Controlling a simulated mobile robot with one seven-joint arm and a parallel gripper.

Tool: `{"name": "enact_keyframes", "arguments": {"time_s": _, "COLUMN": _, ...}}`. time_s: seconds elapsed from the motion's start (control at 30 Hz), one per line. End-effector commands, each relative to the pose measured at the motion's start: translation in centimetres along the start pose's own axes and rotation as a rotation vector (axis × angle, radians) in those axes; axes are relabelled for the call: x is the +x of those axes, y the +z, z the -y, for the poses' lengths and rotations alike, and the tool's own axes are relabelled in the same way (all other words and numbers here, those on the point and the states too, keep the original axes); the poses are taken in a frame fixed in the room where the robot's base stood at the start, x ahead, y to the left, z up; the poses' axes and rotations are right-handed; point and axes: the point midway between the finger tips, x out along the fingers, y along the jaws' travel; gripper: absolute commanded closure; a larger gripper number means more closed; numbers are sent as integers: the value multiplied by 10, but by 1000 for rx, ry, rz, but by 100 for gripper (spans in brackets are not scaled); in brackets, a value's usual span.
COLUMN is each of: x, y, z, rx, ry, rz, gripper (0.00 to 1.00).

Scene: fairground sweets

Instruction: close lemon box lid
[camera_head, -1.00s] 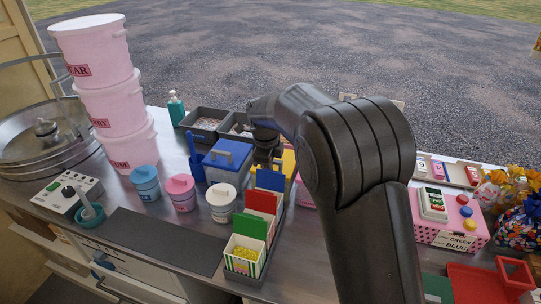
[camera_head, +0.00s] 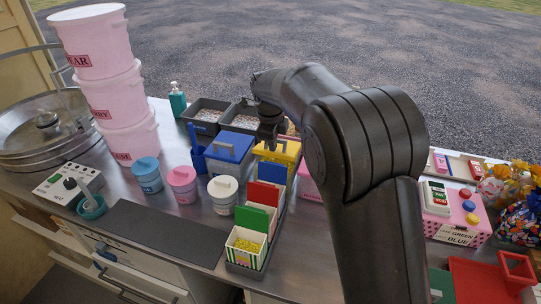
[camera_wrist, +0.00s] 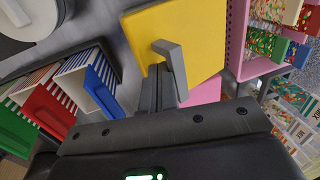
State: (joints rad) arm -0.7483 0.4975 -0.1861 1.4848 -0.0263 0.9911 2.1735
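A striped box (camera_head: 243,257) of yellow sweets stands at the near end of a row of several striped boxes. Its green lid (camera_head: 256,218) stands open, upright. The red lid (camera_head: 263,193) and blue lid (camera_head: 272,173) behind it also stand up; the wrist view shows the green (camera_wrist: 14,132), red (camera_wrist: 49,108) and blue (camera_wrist: 101,92) lids at its left. No lemon label is readable.
A blue-lidded tub (camera_head: 228,148) and lidded pots, such as the white one (camera_head: 223,195), stand left of the row. A dark mat (camera_head: 165,232) lies bare at the front.

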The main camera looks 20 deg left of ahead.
Motion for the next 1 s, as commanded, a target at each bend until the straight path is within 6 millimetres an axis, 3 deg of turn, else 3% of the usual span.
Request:
{"name": "enact_keyframes", "arguments": {"time_s": 0.03, "x": -8, "y": -8, "z": 6, "rx": 8, "ry": -5, "rz": -10, "gripper": 90}}
{"name": "enact_keyframes", "arguments": {"time_s": 0.13, "x": -24, "y": -7, "z": 8, "rx": 7, "ry": -2, "rz": -10, "gripper": 81}}
{"name": "enact_keyframes", "arguments": {"time_s": 0.2, "x": -35, "y": -6, "z": 9, "rx": 6, "ry": 0, "rz": -9, "gripper": 64}}
{"name": "enact_keyframes", "arguments": {"time_s": 0.5, "x": -76, "y": -4, "z": 15, "rx": 3, "ry": 4, "rz": -6, "gripper": 64}}
{"name": "enact_keyframes", "arguments": {"time_s": 0.87, "x": -80, "y": -4, "z": 14, "rx": -1, "ry": 7, "rz": -5, "gripper": 64}}
{"name": "enact_keyframes", "arguments": {"time_s": 1.0, "x": -89, "y": -21, "z": 14, "rx": -36, "ry": 3, "rz": 4, "gripper": 64}}
